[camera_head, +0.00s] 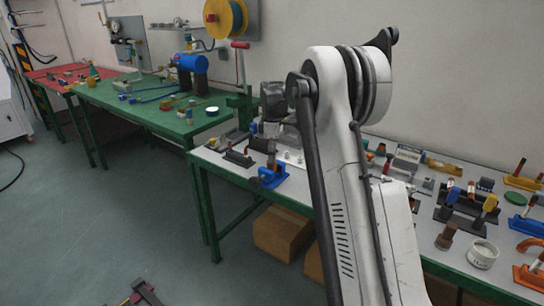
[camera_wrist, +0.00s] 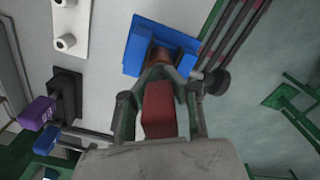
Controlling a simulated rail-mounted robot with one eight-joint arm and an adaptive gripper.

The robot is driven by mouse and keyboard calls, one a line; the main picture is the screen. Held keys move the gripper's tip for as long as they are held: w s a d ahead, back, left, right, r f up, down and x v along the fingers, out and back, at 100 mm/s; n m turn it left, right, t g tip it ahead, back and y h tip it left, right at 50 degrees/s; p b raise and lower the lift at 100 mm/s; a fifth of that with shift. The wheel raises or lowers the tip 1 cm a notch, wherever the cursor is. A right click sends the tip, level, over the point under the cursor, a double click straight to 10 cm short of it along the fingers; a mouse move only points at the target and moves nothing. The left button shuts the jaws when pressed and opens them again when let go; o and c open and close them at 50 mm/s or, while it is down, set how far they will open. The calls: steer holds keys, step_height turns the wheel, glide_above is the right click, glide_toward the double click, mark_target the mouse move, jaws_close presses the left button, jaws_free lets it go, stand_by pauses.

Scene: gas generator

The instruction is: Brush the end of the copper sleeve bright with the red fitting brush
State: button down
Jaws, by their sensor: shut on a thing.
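In the wrist view my gripper (camera_wrist: 167,76) is shut on the red fitting brush (camera_wrist: 158,110), whose red block-shaped handle shows between the fingers. Just beyond the fingertips is a blue holder (camera_wrist: 136,50) with a brownish piece at its middle, probably the copper sleeve (camera_wrist: 162,58). The brush's working end is hidden, so I cannot tell whether it touches the sleeve. In the head view the blue holder (camera_head: 268,178) sits at the front left edge of the grey-topped table, below my wrist. The gripper's fingers are hard to make out there.
A dark holder with a purple-topped piece (camera_wrist: 38,113) and a white plate with two pegs (camera_wrist: 72,25) lie left of the blue holder in the wrist view. The grey table's right side (camera_head: 460,240) is crowded with tools. A green bench (camera_head: 150,100) stands behind left.

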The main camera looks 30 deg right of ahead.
steer(key=shift+r, duration=0.1)
steer(key=shift+r+p, duration=1.4)
steer(key=shift+r, duration=1.2)
